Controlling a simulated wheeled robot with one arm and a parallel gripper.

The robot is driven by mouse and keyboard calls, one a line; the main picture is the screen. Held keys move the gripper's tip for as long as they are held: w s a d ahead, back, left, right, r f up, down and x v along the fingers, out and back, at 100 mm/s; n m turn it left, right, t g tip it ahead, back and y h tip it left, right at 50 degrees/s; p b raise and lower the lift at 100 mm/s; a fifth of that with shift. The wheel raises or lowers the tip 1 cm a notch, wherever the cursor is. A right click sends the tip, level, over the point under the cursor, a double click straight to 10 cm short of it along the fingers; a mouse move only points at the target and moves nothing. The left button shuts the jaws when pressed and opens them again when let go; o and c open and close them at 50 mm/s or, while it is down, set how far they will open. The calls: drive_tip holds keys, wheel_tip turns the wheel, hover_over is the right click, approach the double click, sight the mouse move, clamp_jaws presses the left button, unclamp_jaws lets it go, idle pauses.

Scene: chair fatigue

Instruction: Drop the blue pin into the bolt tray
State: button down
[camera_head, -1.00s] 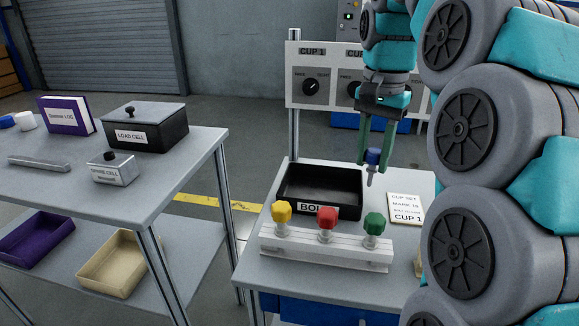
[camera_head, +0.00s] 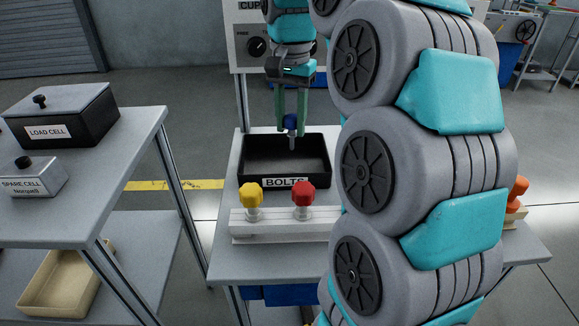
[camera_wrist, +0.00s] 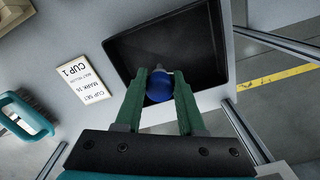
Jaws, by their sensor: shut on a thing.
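The blue pin (camera_head: 291,121) is held upright between the green fingers of my gripper (camera_head: 290,117), its grey shank pointing down. In the wrist view the blue head of the pin (camera_wrist: 159,86) sits between the fingertips, in front of the tray's black interior. The bolt tray (camera_head: 284,183) is a black open box labelled BOLTS on the right-hand table. In the head view the pin shows over the right part of the tray, seemingly above its floor. The exact height is hard to tell. The tray looks empty where visible.
A white rack (camera_head: 285,228) with a yellow knob (camera_head: 250,193) and a red knob (camera_head: 303,193) stands in front of the tray. A CUP 1 card (camera_wrist: 83,79) and a teal brush (camera_wrist: 27,116) lie beside the tray. A load cell box (camera_head: 62,120) stands on the left table.

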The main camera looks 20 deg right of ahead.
drive_tip(key=shift+f, duration=0.5)
drive_tip(key=shift+c, duration=2.2)
unclamp_jaws()
drive_tip(key=shift+r, duration=0.1)
drive_tip(key=shift+w+r+b, duration=0.1)
drive_tip(key=shift+r+b, duration=0.2)
drive_tip(key=shift+r, duration=1.35)
drive_tip(key=s+a+r+b, duration=0.1)
drive_tip(key=s+a, duration=0.2)
drive_tip(key=s, duration=1.2)
drive_tip(key=shift+s+r, duration=0.25)
drive_tip(key=shift+s, duration=0.15)
